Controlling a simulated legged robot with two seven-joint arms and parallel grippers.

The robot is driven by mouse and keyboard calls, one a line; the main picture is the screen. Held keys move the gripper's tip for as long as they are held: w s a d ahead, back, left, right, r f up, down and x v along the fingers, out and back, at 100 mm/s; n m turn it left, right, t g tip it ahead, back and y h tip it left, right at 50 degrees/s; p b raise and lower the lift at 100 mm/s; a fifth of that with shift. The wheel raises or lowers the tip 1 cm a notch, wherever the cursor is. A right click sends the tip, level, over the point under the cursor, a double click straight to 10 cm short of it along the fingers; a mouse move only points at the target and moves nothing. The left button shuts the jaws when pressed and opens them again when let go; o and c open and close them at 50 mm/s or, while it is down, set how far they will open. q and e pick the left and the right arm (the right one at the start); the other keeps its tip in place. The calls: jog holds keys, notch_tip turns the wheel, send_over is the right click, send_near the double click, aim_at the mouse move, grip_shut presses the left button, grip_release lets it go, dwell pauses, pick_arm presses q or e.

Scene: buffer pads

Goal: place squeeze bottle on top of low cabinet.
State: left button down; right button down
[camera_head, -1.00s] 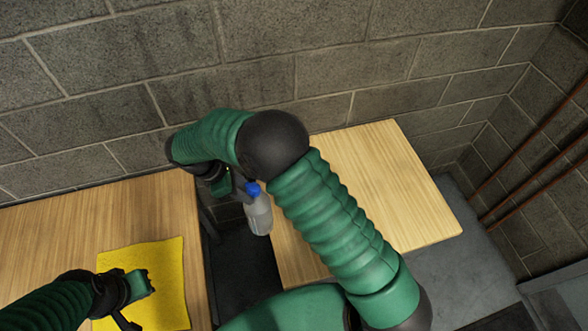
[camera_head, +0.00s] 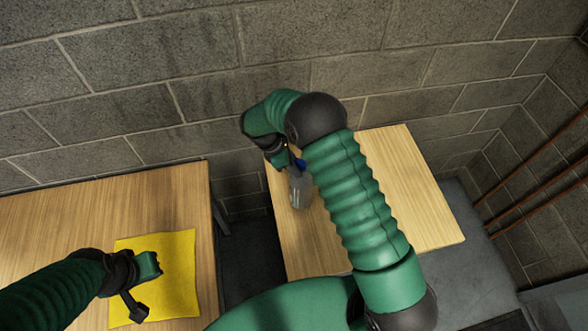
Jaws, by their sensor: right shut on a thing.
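The squeeze bottle (camera_head: 299,189) is a grey translucent bottle with a blue cap. It hangs from my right gripper (camera_head: 294,163), which is shut on it near the cap. The bottle shows against the left part of the low cabinet's pale wooden top (camera_head: 416,190); whether it touches that top I cannot tell. My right arm hides part of the cabinet top. My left gripper (camera_head: 148,284) is open and empty, over the yellow cloth on the left table.
A wooden table (camera_head: 60,225) with a yellow cloth (camera_head: 178,255) stands at the left. A dark gap (camera_head: 250,255) separates it from the cabinet. A block wall (camera_head: 200,60) runs behind both. The right side of the cabinet top is bare.

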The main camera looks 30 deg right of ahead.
jog(key=shift+s+d+f+p, duration=0.1)
jog(key=shift+d+f+p, duration=0.05)
jog(key=shift+f+p, duration=0.9)
jog(key=shift+f, duration=0.65)
jog(key=c, duration=1.4)
grip_release()
jog(key=shift+f, duration=0.15)
jog(key=o, duration=0.5)
jog(key=shift+c, duration=0.2)
jog(key=b+v, duration=0.4)
jog(key=v, duration=0.8)
